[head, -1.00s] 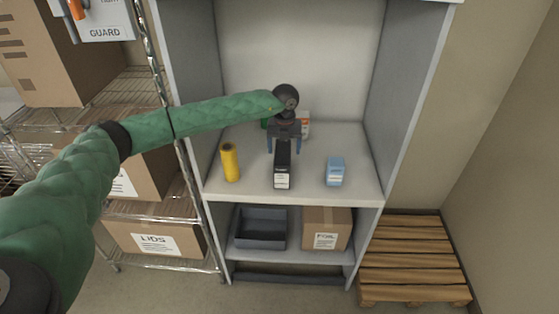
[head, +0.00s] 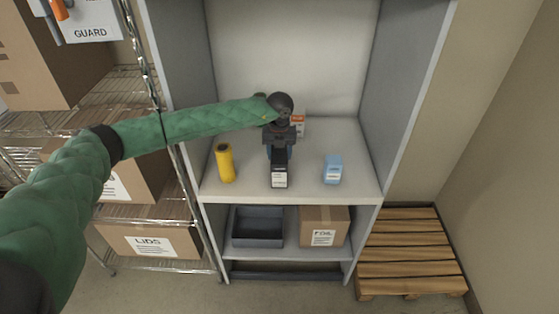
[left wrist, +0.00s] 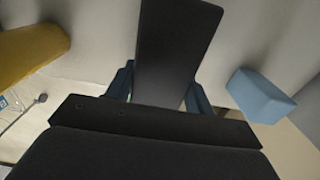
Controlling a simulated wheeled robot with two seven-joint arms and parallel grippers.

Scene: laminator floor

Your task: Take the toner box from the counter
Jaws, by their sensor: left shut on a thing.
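The toner box is a black box (head: 279,170) with a white label on its front end, on the counter (head: 308,188) of the grey cabinet. In the left wrist view the black box (left wrist: 176,52) stretches away between the blue fingers. My left gripper (head: 279,152) comes from behind and above and is shut on the black box. I cannot tell whether the box still touches the counter. My right gripper is not in view.
A yellow cylinder (head: 225,162) stands left of the box, and a small blue box (head: 333,169) stands to the right. A white and orange box (head: 298,125) is behind my gripper. Cabinet side walls bound the counter; a grey bin (head: 258,228) and FOIL carton (head: 324,227) sit below.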

